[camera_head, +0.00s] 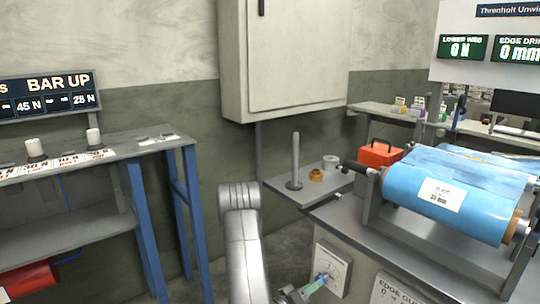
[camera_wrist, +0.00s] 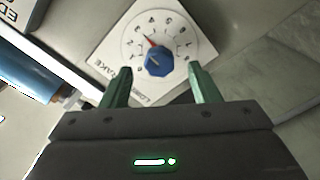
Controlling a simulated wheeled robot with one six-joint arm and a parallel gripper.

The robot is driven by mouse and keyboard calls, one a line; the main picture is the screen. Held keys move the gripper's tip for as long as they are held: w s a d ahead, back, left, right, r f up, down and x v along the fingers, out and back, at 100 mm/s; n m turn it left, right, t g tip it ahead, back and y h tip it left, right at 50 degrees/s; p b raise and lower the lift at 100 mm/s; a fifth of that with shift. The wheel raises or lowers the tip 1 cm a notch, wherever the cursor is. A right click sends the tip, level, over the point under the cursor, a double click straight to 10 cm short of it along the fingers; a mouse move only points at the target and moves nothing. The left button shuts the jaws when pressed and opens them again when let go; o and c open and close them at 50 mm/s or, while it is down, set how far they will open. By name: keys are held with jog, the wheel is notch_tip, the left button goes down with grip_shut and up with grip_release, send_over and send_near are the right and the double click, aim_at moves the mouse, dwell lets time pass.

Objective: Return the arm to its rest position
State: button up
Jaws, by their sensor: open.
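My gripper (camera_wrist: 160,80) is open, its two green fingers apart. A blue knob (camera_wrist: 159,63) on a white dial plate (camera_wrist: 118,52) shows between and just beyond the fingertips in the wrist view. No contact between fingers and knob is visible. The knob's red pointer is toward the upper left of the scale. In the head view my grey arm reaches down at the bottom middle, and my gripper (camera_head: 314,287) is low beside the dial plate (camera_head: 332,262) on the machine's front face. The arm's lower part is cut off by the frame edge.
The machine bench (camera_head: 420,252) carries a blue film roll (camera_head: 450,205) at right. A small shelf (camera_head: 308,197) holds a grey post (camera_head: 295,160). A wall cabinet (camera_head: 290,60) hangs above. A blue-legged table (camera_head: 150,145) stands left. Some floor is clear between.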

jog(key=p+v, duration=0.1)
jog(key=v, duration=0.8)
jog(key=b+x, duration=0.2)
jog(key=x, duration=1.2)
jog(key=shift+w+d, duration=0.15)
jog(key=shift+d, duration=0.15)
jog(key=shift+a+m, duration=0.2)
jog(key=shift+m, duration=0.6)
jog(key=shift+m+b, duration=0.4)
jog(key=shift+m, duration=0.8)
jog(key=m, duration=0.6)
jog(key=v, duration=0.7)
jog(key=shift+p, duration=0.4)
jog(key=shift+a, duration=0.15)
